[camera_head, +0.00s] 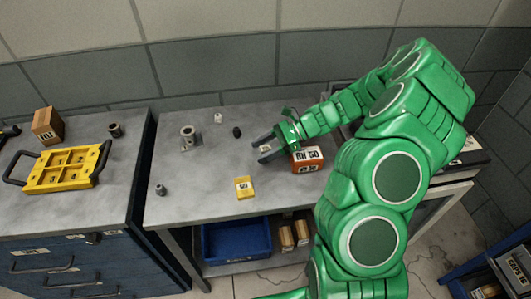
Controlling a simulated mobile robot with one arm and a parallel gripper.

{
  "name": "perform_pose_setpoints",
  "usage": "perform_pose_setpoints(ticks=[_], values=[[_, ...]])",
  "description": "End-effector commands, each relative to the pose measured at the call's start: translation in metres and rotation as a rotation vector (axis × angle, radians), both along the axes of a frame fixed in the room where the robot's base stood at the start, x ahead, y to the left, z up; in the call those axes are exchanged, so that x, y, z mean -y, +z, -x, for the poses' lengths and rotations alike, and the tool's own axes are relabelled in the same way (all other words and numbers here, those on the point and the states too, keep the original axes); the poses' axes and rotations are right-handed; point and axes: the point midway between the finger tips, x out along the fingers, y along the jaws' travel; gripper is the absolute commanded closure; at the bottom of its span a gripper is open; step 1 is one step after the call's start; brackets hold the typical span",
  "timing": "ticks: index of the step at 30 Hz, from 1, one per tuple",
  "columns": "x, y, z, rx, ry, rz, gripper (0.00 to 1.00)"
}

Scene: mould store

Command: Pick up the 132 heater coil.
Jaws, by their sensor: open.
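My gripper (257,150) is low over the middle table, with its two dark fingers apart and pointing left. A small pale thing (265,148), perhaps a label or a labelled part, shows between the fingers; I cannot tell whether they touch it. No marking "132" can be read, so I cannot tell for sure which thing is the heater coil. A small black part (237,132) stands just behind and left of the fingers. A small white part (218,118) stands farther back. A grey ringed part (188,137) and a small grey cylinder (161,190) are farther left.
An orange box (307,159) is close to my gripper's right, under my wrist. A yellow block (244,188) lies in front. The left bench holds a yellow tray (35,185), a brown box (47,126) and a dark ring (115,130). The middle table's front left is mostly clear.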

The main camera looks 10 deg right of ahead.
Motion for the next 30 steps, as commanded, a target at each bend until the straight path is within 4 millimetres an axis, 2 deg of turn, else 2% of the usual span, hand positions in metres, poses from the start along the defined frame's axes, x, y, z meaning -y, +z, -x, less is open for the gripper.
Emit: perform_pose_setpoints(ticks=[3, 12, 15, 24, 30], values=[[0.0, 0.0, 0.0, 0.0, 0.0, 0.0, 0.42], [0.0, 0.0, 0.0, 0.0, 0.0, 0.0, 0.88], [0.0, 0.0, 0.0, 0.0, 0.0, 0.0, 0.99], [0.0, 0.003, 0.0, 0.001, 0.0, 0.0, 0.99], [0.001, 0.022, -0.001, 0.004, -0.001, 0.002, 0.99]])
